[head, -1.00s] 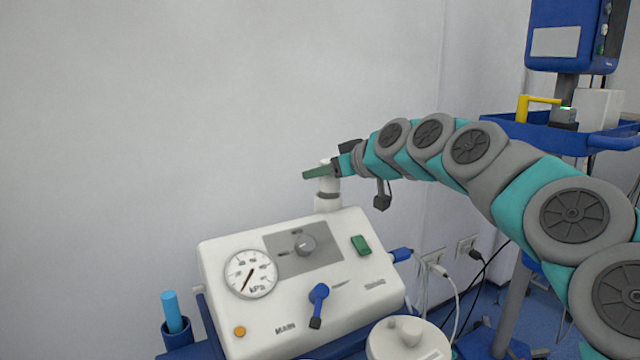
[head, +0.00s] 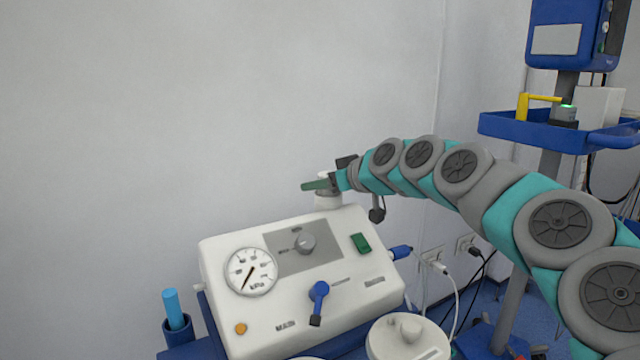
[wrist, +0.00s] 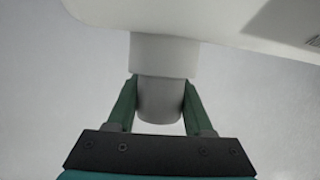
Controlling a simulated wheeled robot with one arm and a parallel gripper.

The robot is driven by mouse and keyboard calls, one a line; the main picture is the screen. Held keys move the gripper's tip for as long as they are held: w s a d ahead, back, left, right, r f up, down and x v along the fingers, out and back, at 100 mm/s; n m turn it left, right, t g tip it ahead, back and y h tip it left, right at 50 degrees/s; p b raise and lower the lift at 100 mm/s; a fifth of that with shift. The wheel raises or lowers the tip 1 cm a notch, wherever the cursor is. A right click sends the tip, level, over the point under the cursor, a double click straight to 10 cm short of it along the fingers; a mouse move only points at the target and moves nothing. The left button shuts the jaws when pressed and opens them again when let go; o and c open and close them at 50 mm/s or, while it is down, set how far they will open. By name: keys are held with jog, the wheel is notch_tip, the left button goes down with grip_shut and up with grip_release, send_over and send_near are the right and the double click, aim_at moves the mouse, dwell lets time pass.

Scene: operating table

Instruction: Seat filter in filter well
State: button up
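The white filter (head: 324,174) stands upright at the filter well (head: 328,202), a white socket at the back edge of the suction unit. In the wrist view the filter (wrist: 160,98) runs straight into the wider well (wrist: 163,57), with no gap showing between them. My gripper (head: 318,185) is level with the filter, just above the well. Its green fingers (wrist: 160,88) are on both sides of the filter and appear to touch it. The filter's lower part is hidden inside or behind the well and fingers.
The suction unit (head: 375,290) has a gauge (head: 251,272), a blue lever (head: 319,292) and a green switch (head: 360,243). A white lidded canister (head: 407,340) is in front. A blue tray (head: 500,127) is at right. The wall behind is bare.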

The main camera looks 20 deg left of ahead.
jog(key=o, duration=0.5)
jog(key=b+v, duration=0.1)
jog(key=v, duration=1.1)
